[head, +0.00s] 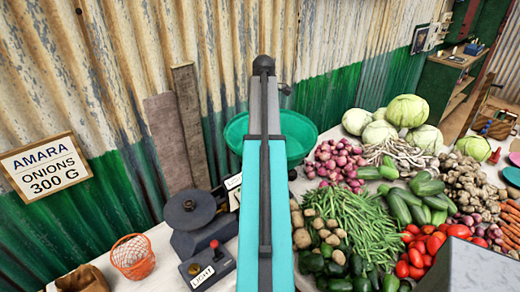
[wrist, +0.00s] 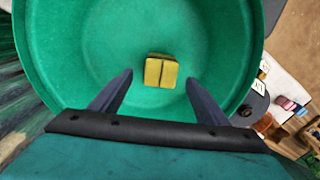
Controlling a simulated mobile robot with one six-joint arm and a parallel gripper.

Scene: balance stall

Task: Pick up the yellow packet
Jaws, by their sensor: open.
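The yellow packet (wrist: 160,71) is small and box-like with a dark line across it. It lies inside the green bowl (wrist: 70,45), on its floor, in the wrist view. My gripper (wrist: 160,80) is open, its two dark fingers apart on the left and right of the packet in the picture. I cannot tell how far above the packet they are. In the head view the green bowl (head: 300,130) shows behind my arm, which hides its middle. The packet and the fingertips are hidden there.
A dark scale (head: 190,212) and a switch box with a red knob (head: 207,268) stand left of my arm. An orange wire basket (head: 133,257) is farther left. Vegetables, including green beans (head: 355,225), crowd the right. A corrugated wall (head: 130,60) stands behind.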

